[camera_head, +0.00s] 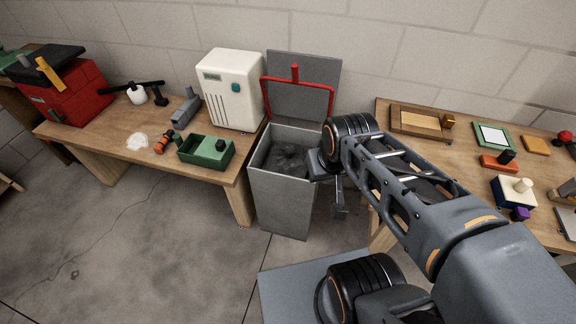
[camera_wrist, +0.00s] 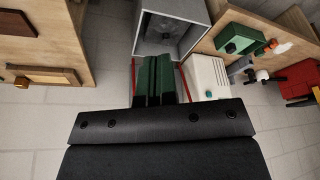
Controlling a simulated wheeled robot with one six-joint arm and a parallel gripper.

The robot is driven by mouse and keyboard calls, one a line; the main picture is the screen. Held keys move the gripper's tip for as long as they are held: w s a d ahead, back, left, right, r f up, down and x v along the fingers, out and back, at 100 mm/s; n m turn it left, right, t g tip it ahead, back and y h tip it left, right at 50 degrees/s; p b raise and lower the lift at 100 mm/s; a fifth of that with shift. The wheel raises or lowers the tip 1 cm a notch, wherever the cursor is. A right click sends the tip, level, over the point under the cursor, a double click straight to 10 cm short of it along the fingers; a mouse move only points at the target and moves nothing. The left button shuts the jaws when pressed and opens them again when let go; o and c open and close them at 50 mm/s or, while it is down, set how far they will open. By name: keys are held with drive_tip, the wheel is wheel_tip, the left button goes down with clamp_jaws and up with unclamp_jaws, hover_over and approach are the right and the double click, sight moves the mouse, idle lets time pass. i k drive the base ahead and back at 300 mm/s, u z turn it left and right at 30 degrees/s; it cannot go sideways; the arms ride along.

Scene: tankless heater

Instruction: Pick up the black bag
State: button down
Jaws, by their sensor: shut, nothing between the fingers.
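A dark, crumpled black bag (camera_head: 288,160) lies inside the open grey bin (camera_head: 283,205) in the head view.
The bin's raised lid (camera_head: 318,75) has a red frame and handle. Left, a workbench (camera_head: 95,133) holds a white heater (camera_head: 232,88), green tray (camera_head: 207,150) and red toolbox (camera_head: 75,92). Right, another table (camera_head: 440,155) bears several small items. The floor at left is clear.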

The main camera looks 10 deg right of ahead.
sight(287, 158)
drive_tip(key=k, duration=1.3)
drive_tip(key=u, duration=0.55)
drive_tip(key=i, duration=0.65)
drive_tip(key=u, duration=0.65)
drive_tip(key=i, duration=0.85)
drive_tip(key=z, duration=0.9)
drive_tip(key=i, duration=0.8)
drive_tip(key=z, duration=0.85)
